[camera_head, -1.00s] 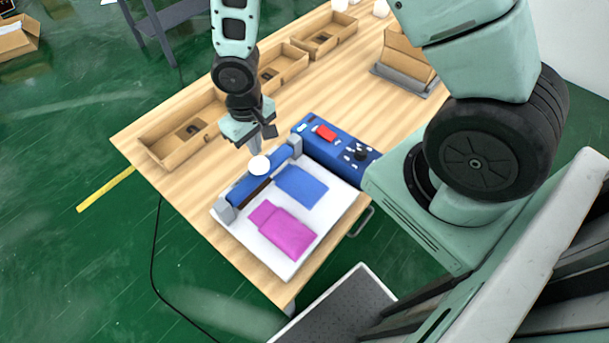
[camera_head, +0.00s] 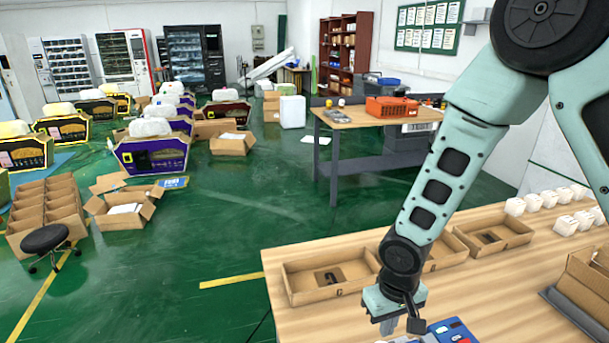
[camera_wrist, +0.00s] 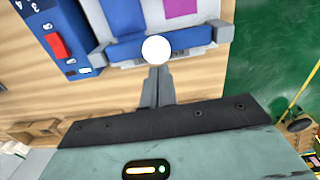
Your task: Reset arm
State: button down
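My gripper (camera_head: 388,327) hangs at the lower edge of the head view, over the wooden table (camera_head: 520,303). In the wrist view my gripper (camera_wrist: 157,80) has its two fingers together, with nothing seen between them. A white round spot (camera_wrist: 156,50) shows just beyond the fingertips, in front of the blue bar of a sealing machine (camera_wrist: 125,55). I cannot tell whether the fingers touch it. Only a corner of the machine's blue panel (camera_head: 452,331) shows in the head view.
Open cardboard boxes (camera_head: 330,288) line the far table edge. White bottles (camera_head: 566,226) stand at the right, near a brown carton (camera_head: 590,280). A second table (camera_head: 350,118) with an orange crate (camera_head: 392,107) stands behind.

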jog(key=s+a+r+n+b, duration=0.2)
jog(key=s+r+b, duration=0.2)
jog(key=s, duration=0.5)
jog(key=s+a+r+n+b, duration=0.3)
jog(key=s+r, duration=0.3)
jog(key=s, duration=0.2)
jog(key=shift+s+a+r+y+b, duration=0.25)
jog(key=shift+s+a+y+b, duration=0.05)
jog(key=shift+s+b, duration=0.1)
